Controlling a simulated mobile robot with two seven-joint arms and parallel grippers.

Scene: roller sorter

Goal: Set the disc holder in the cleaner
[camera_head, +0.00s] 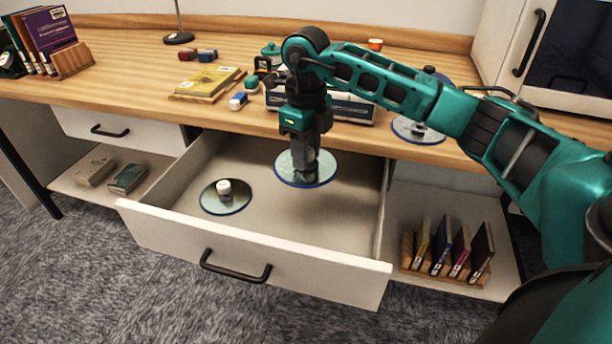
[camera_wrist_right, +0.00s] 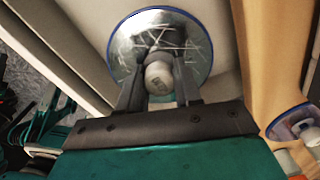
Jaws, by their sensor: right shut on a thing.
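My right gripper (camera_head: 305,165) points down over the open drawer and is shut on the white knob of a disc holder (camera_head: 288,176), a round shiny disc with a blue rim. In the right wrist view the knob (camera_wrist_right: 158,78) sits between the fingers, and the disc face (camera_wrist_right: 125,48) looks scratched. I cannot tell how far the disc is above the drawer floor. A second disc holder with a white knob (camera_head: 222,203) lies in the drawer to the left. A white box-like unit (camera_head: 350,108), possibly the cleaner, stands on the desk, partly hidden by my arm. My left gripper is not in view.
Another blue-rimmed disc (camera_head: 432,138) lies on the desk at right. The drawer front (camera_head: 250,258) juts out below. Books (camera_head: 207,85), small blocks (camera_head: 238,101) and a teal-lidded pot (camera_head: 271,50) occupy the desktop.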

